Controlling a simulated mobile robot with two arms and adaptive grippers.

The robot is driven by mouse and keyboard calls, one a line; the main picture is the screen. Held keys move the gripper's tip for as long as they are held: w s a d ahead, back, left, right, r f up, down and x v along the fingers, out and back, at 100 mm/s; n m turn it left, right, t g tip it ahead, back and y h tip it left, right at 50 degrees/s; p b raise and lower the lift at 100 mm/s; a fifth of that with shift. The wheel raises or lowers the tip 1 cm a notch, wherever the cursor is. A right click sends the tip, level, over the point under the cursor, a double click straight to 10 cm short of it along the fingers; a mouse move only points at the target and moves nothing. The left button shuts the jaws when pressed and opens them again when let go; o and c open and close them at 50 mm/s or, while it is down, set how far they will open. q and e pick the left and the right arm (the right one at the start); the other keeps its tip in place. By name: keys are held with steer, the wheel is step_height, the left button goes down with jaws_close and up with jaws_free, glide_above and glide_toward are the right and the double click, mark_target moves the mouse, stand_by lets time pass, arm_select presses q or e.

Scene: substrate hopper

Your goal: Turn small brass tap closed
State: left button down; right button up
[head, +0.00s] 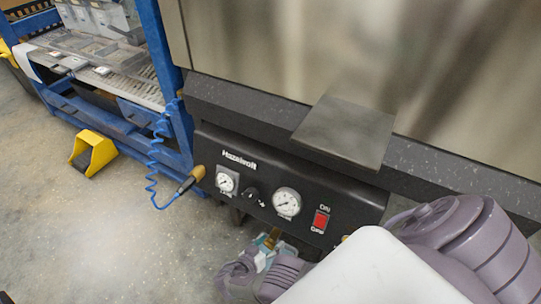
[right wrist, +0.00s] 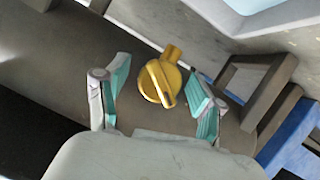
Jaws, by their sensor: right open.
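The small brass tap (right wrist: 160,80) shows in the right wrist view between the two teal-padded fingers of my right gripper (right wrist: 157,88). Its raised grip bar runs slanting from upper left to lower right, with a short brass stub at its upper right. The fingers stand open on either side of the tap, with visible gaps. In the head view, the brass tap (head: 272,238) is partly hidden below the black control panel, with my right gripper (head: 264,251) around it. My left gripper is not in view.
The black panel (head: 240,175) carries two gauges, a black knob (head: 251,193) and a red switch (head: 321,221). A grey plate (head: 345,131) juts out above it. A blue coiled hose (head: 152,160) hangs at the left.

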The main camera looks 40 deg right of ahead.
steer(key=c, duration=1.2)
steer(key=shift+o, duration=0.2)
steer(key=shift+s+f+m+t+b, duration=0.1)
steer(key=shift+m+t+b, duration=0.35)
steer(key=shift+m+t, duration=0.55)
steer(key=shift+m+y, duration=0.3)
steer(key=shift+m, duration=0.1)
steer(key=o, duration=1.2)
steer(key=shift+c, duration=0.2)
steer(key=v, duration=1.2)
steer(key=shift+r, duration=0.25)
